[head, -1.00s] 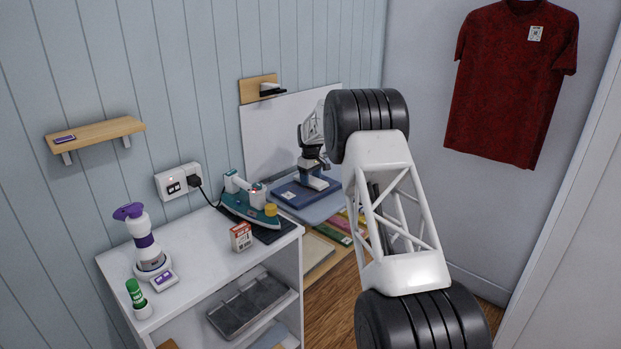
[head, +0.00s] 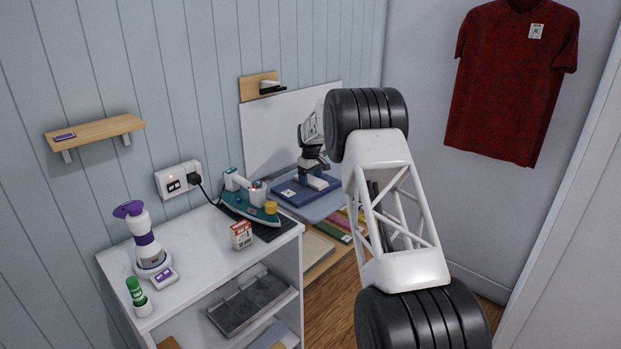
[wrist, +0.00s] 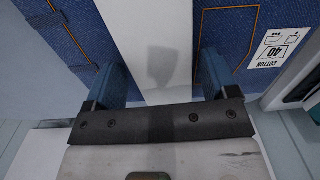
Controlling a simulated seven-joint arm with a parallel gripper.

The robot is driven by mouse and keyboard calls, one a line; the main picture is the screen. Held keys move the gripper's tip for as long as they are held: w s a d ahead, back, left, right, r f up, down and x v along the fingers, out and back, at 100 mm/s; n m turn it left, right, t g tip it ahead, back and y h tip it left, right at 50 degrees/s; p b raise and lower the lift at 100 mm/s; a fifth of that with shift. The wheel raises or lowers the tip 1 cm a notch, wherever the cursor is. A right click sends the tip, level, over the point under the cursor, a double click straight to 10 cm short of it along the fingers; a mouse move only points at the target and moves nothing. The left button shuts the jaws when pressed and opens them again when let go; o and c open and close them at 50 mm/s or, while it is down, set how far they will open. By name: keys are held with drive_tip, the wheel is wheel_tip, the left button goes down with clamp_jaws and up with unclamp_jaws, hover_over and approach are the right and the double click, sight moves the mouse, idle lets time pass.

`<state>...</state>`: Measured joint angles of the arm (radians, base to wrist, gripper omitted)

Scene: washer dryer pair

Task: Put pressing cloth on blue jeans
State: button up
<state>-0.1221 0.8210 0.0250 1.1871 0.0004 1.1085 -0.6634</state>
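The folded blue jeans (head: 290,189) lie on the board beyond the white cabinet. They fill much of the wrist view (wrist: 230,30), with orange stitching and a white "COTTON 40" label. A small white pressing cloth (head: 319,182) lies on the jeans; in the wrist view it is a pale strip (wrist: 150,20) across the denim with a shadow on it. My gripper (head: 313,166) is just above the jeans and cloth. Its two blue fingers (wrist: 160,80) are wide apart, with the cloth visible between them. My arm hides the right part of the board.
A teal iron (head: 250,208) stands on a dark mat on the white cabinet (head: 195,262), plugged into a wall socket. A red-and-white box (head: 241,235), spray bottle (head: 148,245) and green-capped glue stick (head: 137,292) stand nearby. A red shirt (head: 510,85) hangs at right.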

drive_tip(key=shift+o, duration=0.9)
drive_tip(key=shift+r, duration=3.9)
